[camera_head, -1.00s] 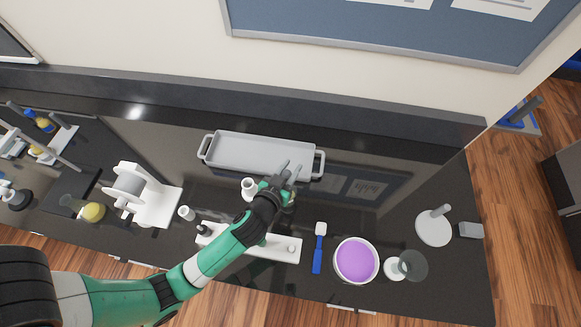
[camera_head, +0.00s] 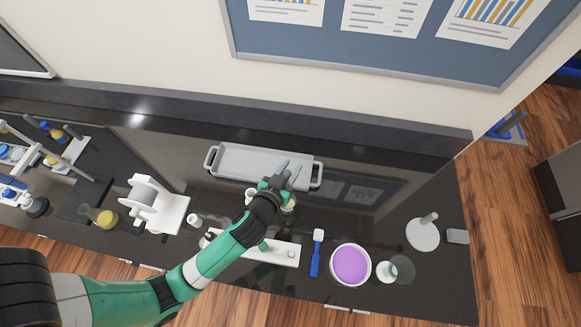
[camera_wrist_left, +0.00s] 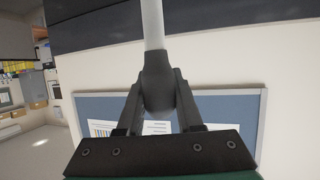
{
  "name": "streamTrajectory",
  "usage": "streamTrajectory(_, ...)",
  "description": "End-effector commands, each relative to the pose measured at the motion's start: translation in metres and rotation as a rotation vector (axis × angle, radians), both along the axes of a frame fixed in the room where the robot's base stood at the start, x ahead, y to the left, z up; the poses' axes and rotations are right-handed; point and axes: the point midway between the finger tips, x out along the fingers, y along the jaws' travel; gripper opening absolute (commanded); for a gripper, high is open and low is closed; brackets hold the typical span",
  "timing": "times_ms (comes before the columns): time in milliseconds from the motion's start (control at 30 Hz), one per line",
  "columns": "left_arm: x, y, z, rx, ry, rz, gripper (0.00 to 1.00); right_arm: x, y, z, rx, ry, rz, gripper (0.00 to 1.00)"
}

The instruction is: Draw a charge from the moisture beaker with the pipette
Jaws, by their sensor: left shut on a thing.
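My left gripper (camera_head: 283,174) is over the bench in front of the grey tray. The left wrist view shows its fingers (camera_wrist_left: 157,105) shut on the pipette, gripping its dark bulb (camera_wrist_left: 158,80). The pipette's pale stem (camera_wrist_left: 152,25) runs up out of that picture. In the head view the pipette is mostly hidden by the gripper and wrist. A small pale vessel (camera_head: 289,205) stands partly hidden just beside the wrist; I cannot tell whether it is the moisture beaker. The pipette tip is hidden, so I cannot see whether it touches any liquid. My right gripper is not in view.
The grey tray (camera_head: 230,155) lies behind the gripper. A white rack (camera_head: 285,261) lies under my forearm. A blue-handled spatula (camera_head: 315,262), a bowl of purple material (camera_head: 350,265) and a clear glass (camera_head: 402,269) are to the right. A yellow flask (camera_head: 106,218) stands at left.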

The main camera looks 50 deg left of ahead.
Motion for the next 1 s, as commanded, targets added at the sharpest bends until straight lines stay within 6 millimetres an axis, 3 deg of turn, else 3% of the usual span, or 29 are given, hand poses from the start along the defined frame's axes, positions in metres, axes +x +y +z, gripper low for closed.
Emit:
streamTrajectory(300,0.0,0.0,0.002,0.0,0.0,0.0,0.0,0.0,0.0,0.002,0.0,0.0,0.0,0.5)
streamTrajectory(633,0.0,0.0,0.041,0.001,0.0,0.0,0.0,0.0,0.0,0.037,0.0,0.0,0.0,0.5)
streamTrajectory(1000,0.0,0.0,0.039,0.001,0.0,0.0,0.0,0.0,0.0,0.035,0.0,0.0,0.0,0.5)
